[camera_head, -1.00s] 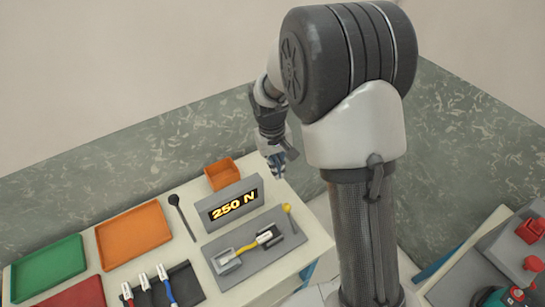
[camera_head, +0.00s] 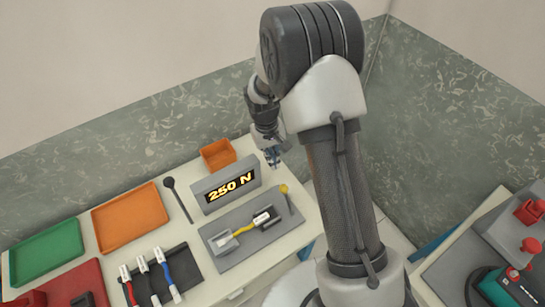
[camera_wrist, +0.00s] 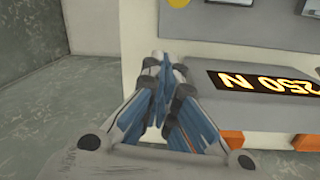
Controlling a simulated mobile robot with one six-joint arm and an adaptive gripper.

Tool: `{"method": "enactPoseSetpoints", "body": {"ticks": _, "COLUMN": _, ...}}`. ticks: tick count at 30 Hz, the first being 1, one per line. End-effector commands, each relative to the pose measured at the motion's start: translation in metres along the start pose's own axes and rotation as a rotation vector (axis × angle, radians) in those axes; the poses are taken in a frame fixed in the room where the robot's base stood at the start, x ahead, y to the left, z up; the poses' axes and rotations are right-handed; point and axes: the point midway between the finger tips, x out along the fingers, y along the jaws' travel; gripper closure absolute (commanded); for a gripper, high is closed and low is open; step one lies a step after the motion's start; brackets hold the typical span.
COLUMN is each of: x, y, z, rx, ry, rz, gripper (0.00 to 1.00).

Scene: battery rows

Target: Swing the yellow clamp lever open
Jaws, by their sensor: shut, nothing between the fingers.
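The yellow-knobbed clamp lever (camera_head: 284,189) stands at the right end of the grey test fixture (camera_head: 229,259), and its arm runs down toward the plate. In the wrist view a yellow round knob (camera_wrist: 178,3) shows at the top edge, cut off. A cable with a yellow wire (camera_head: 243,234) lies across the fixture. My gripper (camera_head: 273,157) hangs beyond the lever in the head view, apart from it. In the wrist view my gripper (camera_wrist: 163,65) has its blue-grey fingers together, with nothing between them.
The display block reading 250 N (camera_head: 230,187) stands beside the fixture. An orange bin (camera_head: 217,153) sits behind it. A dark knobbed rod (camera_head: 177,200), an orange tray (camera_head: 131,218), a green tray (camera_head: 47,255) and a black rack of cables (camera_head: 187,266) lie left. Another bench (camera_head: 440,286) stands at right.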

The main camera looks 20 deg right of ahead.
Motion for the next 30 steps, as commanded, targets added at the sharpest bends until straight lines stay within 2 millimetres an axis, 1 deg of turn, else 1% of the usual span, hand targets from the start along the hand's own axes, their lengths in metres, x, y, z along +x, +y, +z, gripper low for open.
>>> {"method": "enactPoseSetpoints", "body": {"ticks": 1, "x": 0.016, "y": 0.0, "z": 0.001, "rx": 0.0, "ry": -0.005, "rz": -0.001, "gripper": 1.0}}
{"method": "enactPoseSetpoints", "body": {"ticks": 6, "x": 0.052, "y": 0.0, "z": 0.001, "rx": 0.001, "ry": -0.004, "rz": 0.0, "gripper": 1.0}}
{"method": "enactPoseSetpoints", "body": {"ticks": 8, "x": 0.064, "y": 0.0, "z": 0.001, "rx": 0.001, "ry": -0.004, "rz": 0.0, "gripper": 1.0}}
{"method": "enactPoseSetpoints", "body": {"ticks": 9, "x": 0.055, "y": 0.0, "z": 0.009, "rx": 0.001, "ry": 0.0, "rz": 0.0, "gripper": 1.0}}
{"method": "enactPoseSetpoints", "body": {"ticks": 10, "x": 0.052, "y": 0.0, "z": 0.014, "rx": 0.001, "ry": 0.0, "rz": 0.0, "gripper": 1.0}}
{"method": "enactPoseSetpoints", "body": {"ticks": 12, "x": 0.049, "y": 0.0, "z": 0.023, "rx": 0.001, "ry": 0.001, "rz": 0.0, "gripper": 1.0}}
{"method": "enactPoseSetpoints", "body": {"ticks": 16, "x": 0.045, "y": 0.0, "z": 0.034, "rx": 0.001, "ry": 0.0, "rz": 0.0, "gripper": 1.0}}
{"method": "enactPoseSetpoints", "body": {"ticks": 21, "x": 0.043, "y": 0.0, "z": 0.038, "rx": 0.001, "ry": 0.0, "rz": 0.0, "gripper": 1.0}}
{"method": "enactPoseSetpoints", "body": {"ticks": 30, "x": 0.043, "y": 0.0, "z": 0.037, "rx": 0.001, "ry": 0.002, "rz": 0.0, "gripper": 1.0}}
